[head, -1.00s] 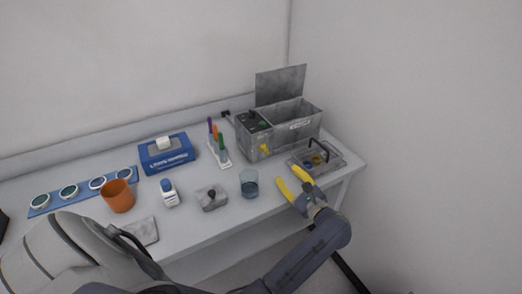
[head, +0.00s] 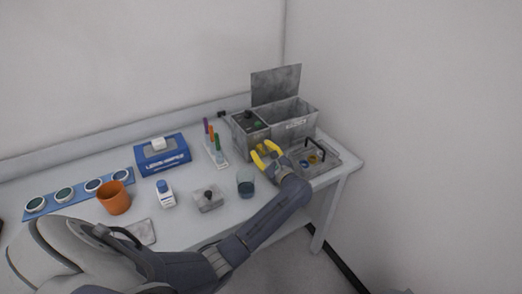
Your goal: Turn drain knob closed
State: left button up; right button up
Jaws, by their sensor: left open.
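The grey metal tank unit (head: 295,124) stands at the back right of the table with its lid raised. In the earlier frame a small yellow drain knob shows low on its front face. Now that spot is close to my yellow fingertips, and the knob is mostly hidden or blends with them. My left gripper (head: 265,153) is open, its two yellow fingers spread at the unit's front face. I cannot tell whether they touch the knob. My right gripper is not in view.
A wire-handled tray (head: 329,164) with small round parts lies right of my gripper. A glass beaker (head: 246,188) stands close to my forearm. A rack of coloured pens (head: 220,157), a blue wipes box (head: 162,156) and an orange cup (head: 115,202) are further left.

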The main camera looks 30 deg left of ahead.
pick_arm(q)
jog(key=shift+w+a, duration=0.2)
jog(key=shift+a, duration=0.25)
jog(key=shift+c, duration=0.5)
grip_shut()
